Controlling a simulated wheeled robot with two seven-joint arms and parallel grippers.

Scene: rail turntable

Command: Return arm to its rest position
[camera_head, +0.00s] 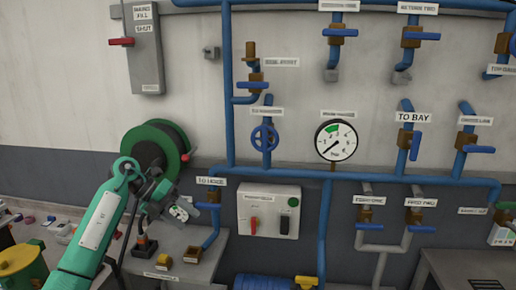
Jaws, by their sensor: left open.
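My left arm, green with a white plate, comes in from the bottom left. My left gripper (184,212) is open in front of the grey wall, just left of the "TO HOSE" valve (211,198). It is above a grey bench (190,240) and I see nothing held in it. The gripper is small here, and its gap to the valve cannot be told. My right gripper is not in view.
A green hose reel (155,143) is on the wall behind my arm. Blue pipes with valves, a pressure gauge (335,141) and a switch box (268,211) cover the wall. Small brass pieces (193,254) lie on the bench. A yellow-topped drum (20,262) stands lower left.

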